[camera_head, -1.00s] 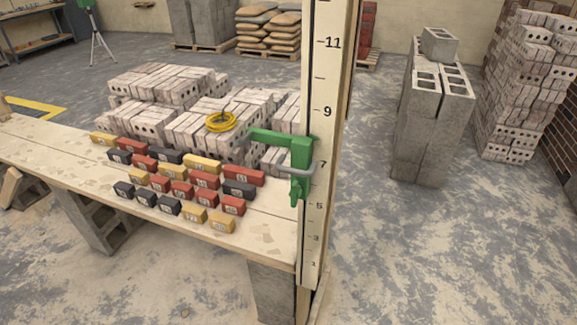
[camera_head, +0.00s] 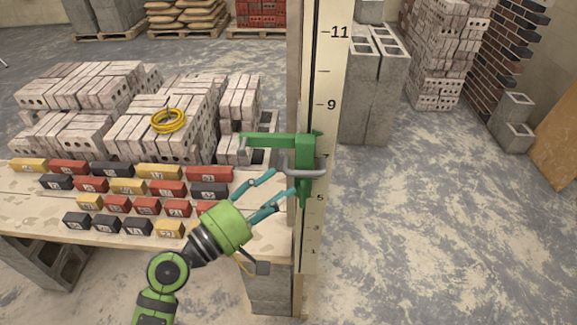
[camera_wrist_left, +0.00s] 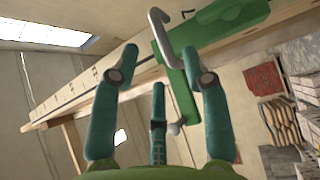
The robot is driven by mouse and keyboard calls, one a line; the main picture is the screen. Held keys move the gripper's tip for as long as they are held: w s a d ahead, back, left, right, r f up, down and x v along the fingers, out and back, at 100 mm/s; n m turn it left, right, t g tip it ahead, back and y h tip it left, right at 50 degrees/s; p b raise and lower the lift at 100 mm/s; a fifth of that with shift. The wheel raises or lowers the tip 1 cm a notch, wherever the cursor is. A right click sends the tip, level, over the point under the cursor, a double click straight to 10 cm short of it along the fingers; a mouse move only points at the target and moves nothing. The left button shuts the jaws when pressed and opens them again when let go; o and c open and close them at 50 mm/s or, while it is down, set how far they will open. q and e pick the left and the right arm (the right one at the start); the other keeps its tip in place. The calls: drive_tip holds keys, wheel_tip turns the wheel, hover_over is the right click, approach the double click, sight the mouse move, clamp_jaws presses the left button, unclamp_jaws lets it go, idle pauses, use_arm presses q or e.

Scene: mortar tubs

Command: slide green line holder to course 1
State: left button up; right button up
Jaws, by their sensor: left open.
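The green line holder (camera_head: 304,155) sits on the pale numbered pole (camera_head: 325,60), beside the 7 mark. Its green arm reaches left, and a grey handle (camera_head: 303,172) curves across its front. My left gripper (camera_head: 284,181) is open just left of and below the handle, its teal fingers pointing at the holder. In the left wrist view the holder (camera_wrist_left: 178,85) and its grey handle (camera_wrist_left: 157,28) show between and beyond the spread fingers (camera_wrist_left: 158,68). I cannot tell whether any finger touches it. My right gripper is not in view.
A wooden bench (camera_head: 30,215) left of the pole carries rows of numbered red, yellow and black blocks (camera_head: 128,187). Pale bricks with a yellow line coil (camera_head: 168,121) stand behind them. Grey blocks (camera_head: 372,95) stand right of the pole.

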sight(301, 174)
use_arm(q)
drive_tip(key=p+x, duration=0.2)
drive_tip(key=x, duration=0.3)
drive_tip(key=shift+d+r, duration=0.15)
drive_tip(key=shift+d, duration=0.25)
drive_tip(key=shift+w+d+p, duration=0.35)
drive_tip(key=shift+w+d, duration=0.05)
drive_tip(key=shift+w, duration=0.15)
drive_tip(key=shift+d, duration=0.1)
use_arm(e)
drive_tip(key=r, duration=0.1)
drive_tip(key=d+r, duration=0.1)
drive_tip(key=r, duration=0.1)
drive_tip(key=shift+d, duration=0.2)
